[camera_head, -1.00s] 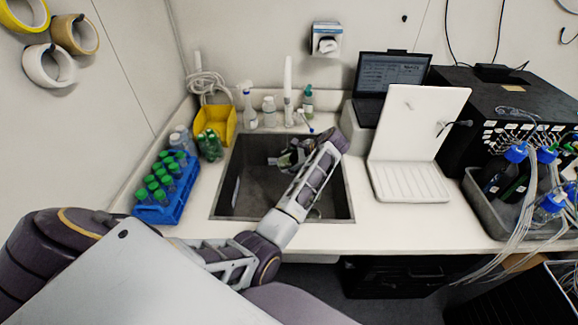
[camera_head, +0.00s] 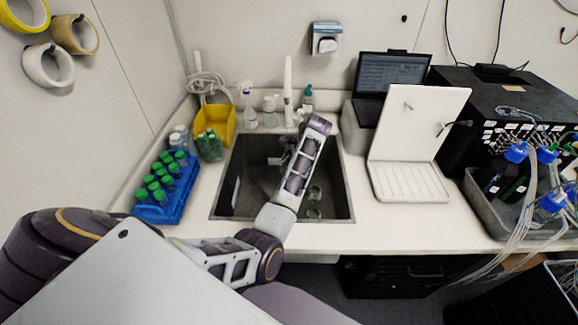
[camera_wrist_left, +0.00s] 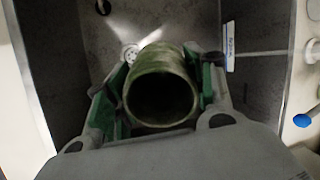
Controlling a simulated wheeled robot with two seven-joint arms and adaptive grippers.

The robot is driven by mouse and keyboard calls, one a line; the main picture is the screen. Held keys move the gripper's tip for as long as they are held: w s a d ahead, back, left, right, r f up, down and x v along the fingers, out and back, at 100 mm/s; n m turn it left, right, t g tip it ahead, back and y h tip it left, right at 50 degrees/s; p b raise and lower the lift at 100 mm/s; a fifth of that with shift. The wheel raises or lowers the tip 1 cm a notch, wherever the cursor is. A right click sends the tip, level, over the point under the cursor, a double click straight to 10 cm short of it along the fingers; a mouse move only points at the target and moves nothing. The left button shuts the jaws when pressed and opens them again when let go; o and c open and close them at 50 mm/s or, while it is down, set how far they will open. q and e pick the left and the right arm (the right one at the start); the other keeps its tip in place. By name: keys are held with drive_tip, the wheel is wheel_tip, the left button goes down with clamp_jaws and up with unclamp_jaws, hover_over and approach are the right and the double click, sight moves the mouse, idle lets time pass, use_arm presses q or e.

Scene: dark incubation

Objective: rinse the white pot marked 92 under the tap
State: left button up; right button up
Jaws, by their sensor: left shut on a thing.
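My left gripper (camera_wrist_left: 163,80) is shut on a round pot (camera_wrist_left: 161,98) in the left wrist view. The pot looks greenish and stained, with a dark open mouth facing the camera; no number shows on it. In the head view my left gripper (camera_head: 284,160) is low in the sink (camera_head: 222,205), mostly hidden behind my forearm, and the pot cannot be made out there. The white upright tap (camera_head: 288,78) stands behind the sink's back edge. My right gripper is in neither view.
Two small clear round items (camera_head: 314,192) sit at the sink's right side. A blue rack (camera_head: 163,205) of green-capped tubes stands left. A yellow bin (camera_head: 228,122) and several bottles line the back. A white drying board (camera_head: 415,125) stands right of the sink.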

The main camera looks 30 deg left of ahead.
use_arm(q)
drive_tip(key=shift+d+f+h, duration=0.1)
drive_tip(key=shift+f+h, duration=0.2)
drive_tip(key=shift+h, duration=0.7)
drive_tip(key=shift+d+f+h, duration=0.15)
drive_tip(key=shift+f+h, duration=0.05)
drive_tip(key=shift+h, duration=0.5)
drive_tip(key=shift+d+f+h, duration=0.15)
drive_tip(key=shift+h, duration=0.55)
drive_tip(key=shift+r, duration=0.15)
idle(0.4)
drive_tip(key=shift+a+r+n+b, duration=0.1)
drive_tip(key=shift+r+n+b, duration=0.2)
drive_tip(key=shift+n, duration=0.4)
drive_tip(key=shift+s+d+r+n, duration=0.15)
drive_tip(key=shift+d+r+n, duration=0.2)
drive_tip(key=shift+n, duration=0.45)
drive_tip(key=shift+s+d+r+n+b, duration=0.25)
drive_tip(key=shift+s+d+n+b, duration=0.15)
drive_tip(key=shift+d+n+b, duration=0.25)
drive_tip(key=shift+s+d+n, duration=0.4)
drive_tip(key=shift+d+n, duration=0.1)
drive_tip(key=shift+n, duration=0.05)
drive_tip(key=shift+s+d, duration=0.1)
